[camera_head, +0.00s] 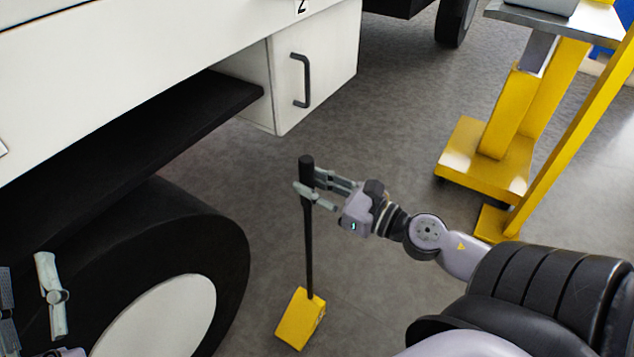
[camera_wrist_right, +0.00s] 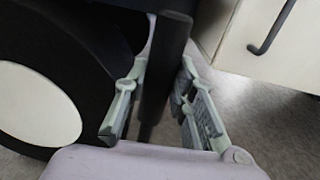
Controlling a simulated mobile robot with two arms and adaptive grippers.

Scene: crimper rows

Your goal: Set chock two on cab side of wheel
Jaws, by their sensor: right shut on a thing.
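A yellow wheel chock (camera_head: 300,320) with a long black upright handle (camera_head: 309,250) is right of the large black wheel (camera_head: 215,235), apart from it, at or near the floor; I cannot tell whether it touches. My right gripper (camera_head: 316,196) is shut on the handle near its top. In the right wrist view the handle (camera_wrist_right: 165,70) stands between the two fingers, with the wheel (camera_wrist_right: 75,75) at the left; the chock's yellow body is hidden there. My left gripper (camera_head: 30,295) is at the lower left edge, in front of the wheel, with its fingers wide apart and nothing between them.
The white truck body (camera_head: 190,45) with a black ledge (camera_head: 150,135) overhangs the wheel. A white cabinet with a black handle (camera_head: 301,80) hangs right of the ledge. A yellow stand (camera_head: 485,160) is at the right. Grey floor (camera_head: 385,130) is clear between.

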